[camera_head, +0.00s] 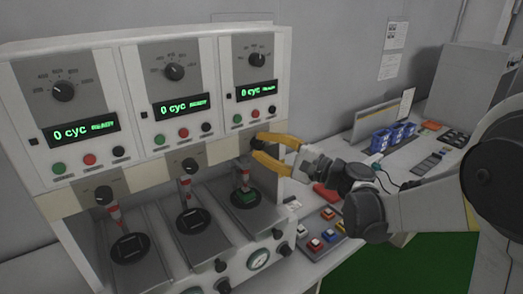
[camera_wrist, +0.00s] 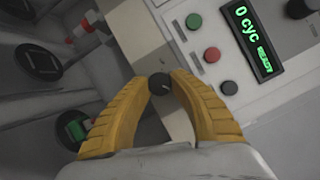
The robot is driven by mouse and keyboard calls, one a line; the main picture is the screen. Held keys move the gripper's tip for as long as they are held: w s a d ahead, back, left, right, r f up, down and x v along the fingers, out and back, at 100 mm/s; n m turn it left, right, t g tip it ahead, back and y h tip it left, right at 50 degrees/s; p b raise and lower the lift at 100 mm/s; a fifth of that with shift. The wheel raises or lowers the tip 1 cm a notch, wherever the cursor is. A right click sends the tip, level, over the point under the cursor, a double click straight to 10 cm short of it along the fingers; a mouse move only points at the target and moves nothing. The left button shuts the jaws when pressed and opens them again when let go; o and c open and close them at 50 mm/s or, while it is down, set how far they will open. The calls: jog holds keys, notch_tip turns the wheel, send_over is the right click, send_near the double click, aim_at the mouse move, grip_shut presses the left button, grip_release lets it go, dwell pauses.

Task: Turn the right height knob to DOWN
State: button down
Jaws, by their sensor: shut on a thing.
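The right height knob (camera_wrist: 159,84) is small, round and black, on the beige strip below the right station's display. My gripper (camera_wrist: 161,82) has its two yellow fingers around this knob, one on each side, shut on it. A faint light mark shows on the knob's face; the DOWN label cannot be read. In the head view my gripper (camera_head: 256,146) reaches in from the right at the right station, and its fingers largely hide the knob there.
The right display (camera_head: 256,90) reads 0 cyc READY, with green, red and black buttons beneath it. Below the gripper, a plunger stands over a green piece (camera_head: 246,197). The middle knob (camera_head: 190,166) and left knob (camera_head: 103,195) are to the left.

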jog(key=shift+m, duration=0.6)
jog(key=shift+m+t+b, duration=0.3)
jog(key=c, duration=1.1)
grip_release()
jog(key=shift+a, duration=0.1)
jog(key=v, duration=1.2)
